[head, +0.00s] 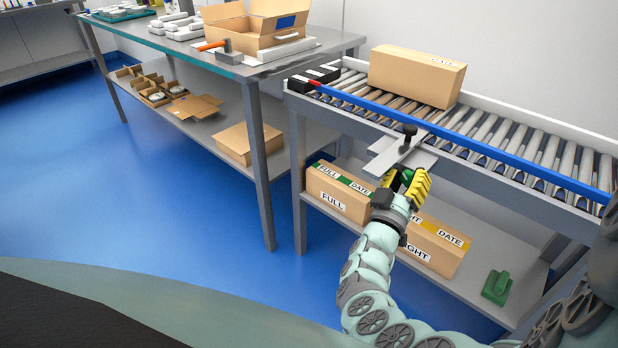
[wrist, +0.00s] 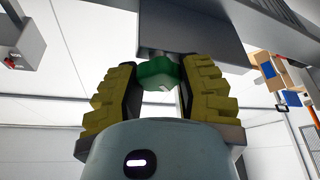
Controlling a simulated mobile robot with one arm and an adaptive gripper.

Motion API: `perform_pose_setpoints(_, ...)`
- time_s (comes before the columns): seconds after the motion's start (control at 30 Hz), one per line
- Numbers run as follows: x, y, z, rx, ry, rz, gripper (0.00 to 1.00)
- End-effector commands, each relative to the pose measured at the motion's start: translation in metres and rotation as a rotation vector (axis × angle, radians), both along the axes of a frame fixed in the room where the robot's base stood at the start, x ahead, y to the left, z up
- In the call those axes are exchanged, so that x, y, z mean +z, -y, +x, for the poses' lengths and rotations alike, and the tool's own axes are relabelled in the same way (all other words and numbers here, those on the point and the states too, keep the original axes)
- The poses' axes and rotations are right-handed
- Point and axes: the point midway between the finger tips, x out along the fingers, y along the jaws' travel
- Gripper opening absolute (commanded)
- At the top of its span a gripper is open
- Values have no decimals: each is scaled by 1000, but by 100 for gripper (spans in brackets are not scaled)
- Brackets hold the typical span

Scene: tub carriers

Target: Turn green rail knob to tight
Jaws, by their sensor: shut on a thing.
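The green rail knob (wrist: 158,74) sits under a grey bracket plate in the wrist view. My gripper (wrist: 158,88) has yellow ribbed fingers, one on each side of the knob, and is shut on it. In the head view my gripper (head: 407,182) reaches up under the grey bracket (head: 400,155) at the conveyor's front edge. Only a little green of the knob (head: 407,175) shows there between the fingers. A marking on the knob is too small to read, so its turn position cannot be told.
A blue rail (head: 470,145) runs along the roller conveyor, with a cardboard box (head: 417,76) on the rollers. A black knob (head: 410,130) stands on the bracket. Labelled boxes (head: 338,192) and a green object (head: 497,287) are on the shelf below. A workbench (head: 230,68) stands left.

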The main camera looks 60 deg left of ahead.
Motion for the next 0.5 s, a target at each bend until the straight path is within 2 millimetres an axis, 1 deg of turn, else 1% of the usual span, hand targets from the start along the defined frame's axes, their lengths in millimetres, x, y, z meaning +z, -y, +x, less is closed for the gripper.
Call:
perform_pose_setpoints(0.03,-4,-1,-1,4,-9,32,3)
perform_pose_setpoints(0.2,-3,-1,-1,5,-33,131,3)
perform_pose_setpoints(0.5,-2,0,-1,6,-61,230,3)
